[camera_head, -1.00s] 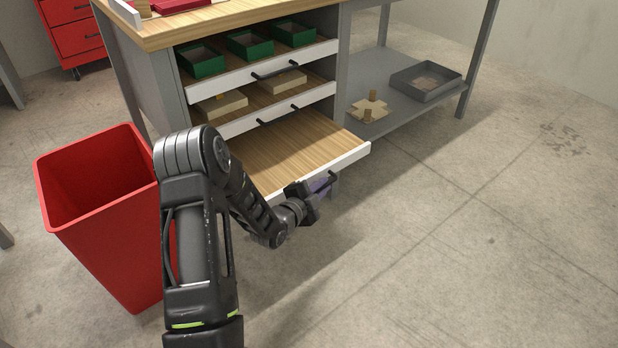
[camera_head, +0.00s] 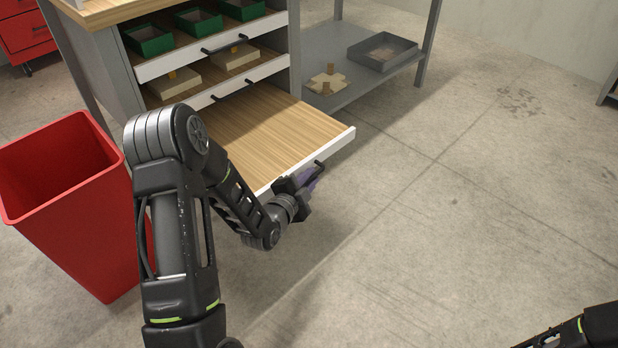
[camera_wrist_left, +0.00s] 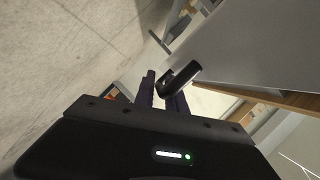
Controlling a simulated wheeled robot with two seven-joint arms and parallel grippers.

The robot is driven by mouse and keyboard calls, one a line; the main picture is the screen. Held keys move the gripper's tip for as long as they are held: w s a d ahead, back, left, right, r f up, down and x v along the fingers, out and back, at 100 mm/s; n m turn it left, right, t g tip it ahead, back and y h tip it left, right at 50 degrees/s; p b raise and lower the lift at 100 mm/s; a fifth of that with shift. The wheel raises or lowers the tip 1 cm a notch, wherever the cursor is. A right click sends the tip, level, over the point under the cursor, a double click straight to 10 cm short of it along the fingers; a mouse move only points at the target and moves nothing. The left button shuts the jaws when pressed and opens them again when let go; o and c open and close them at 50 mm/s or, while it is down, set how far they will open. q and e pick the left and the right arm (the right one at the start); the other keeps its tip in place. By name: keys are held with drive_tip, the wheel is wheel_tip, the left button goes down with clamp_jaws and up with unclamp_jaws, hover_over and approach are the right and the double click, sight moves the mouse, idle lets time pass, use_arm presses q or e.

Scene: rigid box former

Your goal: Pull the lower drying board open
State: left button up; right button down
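The lower drying board (camera_head: 270,135) is a bare wooden board with a white front, pulled well out of the bench cabinet. Its black handle (camera_head: 320,165) is at the front, partly hidden by my left gripper (camera_head: 312,180). In the left wrist view the handle (camera_wrist_left: 182,77) runs in between the two dark fingers of the left gripper (camera_wrist_left: 162,92), which look closed on it. The board's pale front (camera_wrist_left: 240,45) fills the upper right there. My right gripper is not in view; only part of the right arm shows at the lower right.
Above are a middle board (camera_head: 222,88) with tan blocks and a top board (camera_head: 215,47) with green trays. A red bin (camera_head: 65,200) stands left of my left arm. A lower shelf (camera_head: 345,95) holds a grey tray (camera_head: 382,51). The floor in front and to the right is clear.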

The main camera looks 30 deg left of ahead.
use_arm(q)
drive_tip(key=shift+o, duration=0.2)
drive_tip(key=shift+s+r, duration=0.15)
drive_tip(key=shift+s, duration=0.15)
drive_tip(key=p+v, duration=0.2)
drive_tip(key=v, duration=0.5)
drive_tip(key=shift+s, duration=0.15)
